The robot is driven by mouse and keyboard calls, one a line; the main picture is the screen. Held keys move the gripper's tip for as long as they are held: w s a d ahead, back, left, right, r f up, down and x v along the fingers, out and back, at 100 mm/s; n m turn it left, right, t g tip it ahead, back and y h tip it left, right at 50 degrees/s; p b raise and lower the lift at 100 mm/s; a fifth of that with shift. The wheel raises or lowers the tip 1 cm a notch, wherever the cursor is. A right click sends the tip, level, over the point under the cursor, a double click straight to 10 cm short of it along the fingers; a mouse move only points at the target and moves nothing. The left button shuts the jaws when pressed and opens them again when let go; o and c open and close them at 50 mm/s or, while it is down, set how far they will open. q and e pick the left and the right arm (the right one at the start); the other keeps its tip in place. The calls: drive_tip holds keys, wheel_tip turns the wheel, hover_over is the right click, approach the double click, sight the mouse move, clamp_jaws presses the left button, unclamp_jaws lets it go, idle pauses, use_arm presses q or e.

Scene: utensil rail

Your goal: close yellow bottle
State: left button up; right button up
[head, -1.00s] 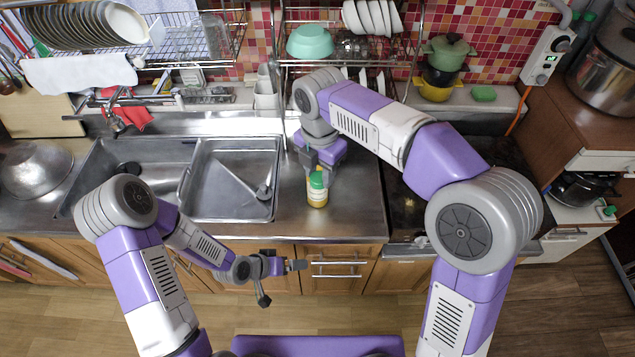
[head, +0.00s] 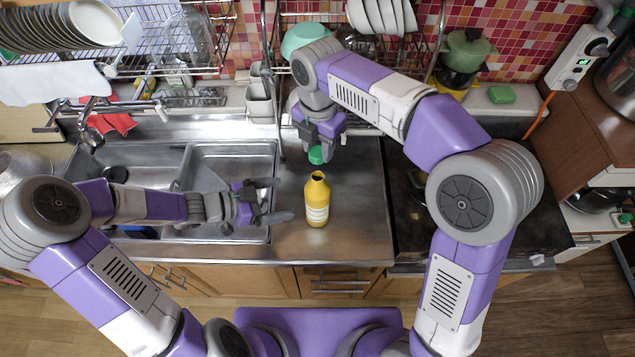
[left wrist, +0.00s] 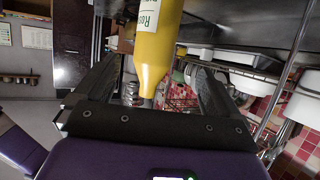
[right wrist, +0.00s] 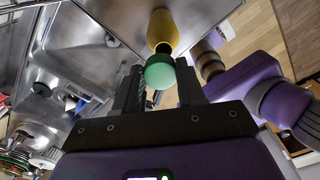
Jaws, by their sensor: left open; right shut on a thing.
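The yellow bottle (head: 317,205) stands upright on the counter near its front edge, with its dark mouth uncovered. The green cap (head: 315,155) is apart from the bottle, beyond its mouth in the head view. My right gripper (head: 318,140) is shut on the cap, which also shows between its fingers in the right wrist view (right wrist: 160,72), with the bottle (right wrist: 162,32) behind it. My left gripper (head: 283,200) is open, its fingers pointing at the bottle from the left. In the left wrist view the bottle (left wrist: 157,45) appears between the spread fingers; I see no contact.
The sink (head: 230,165) lies left, under my left arm. The dark stove (head: 430,225) is right of the counter (head: 355,190). A dish rack (head: 420,55) with bowls hangs behind my right gripper. The counter right of the bottle is clear.

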sight(318, 195)
drive_tip(key=shift+s+r, duration=0.15)
drive_tip(key=shift+r, duration=0.05)
drive_tip(key=shift+s+r, duration=0.1)
drive_tip(key=shift+s, duration=0.3)
drive_tip(key=shift+w, duration=0.1)
use_arm(q)
drive_tip(key=x, duration=1.1)
drive_tip(key=shift+s+d, duration=0.2)
drive_tip(key=shift+d, duration=0.3)
drive_tip(key=shift+c, duration=0.5)
drive_tip(key=c, duration=1.4)
drive_tip(key=shift+r, duration=0.1)
use_arm(e)
drive_tip(key=shift+f, duration=2.55)
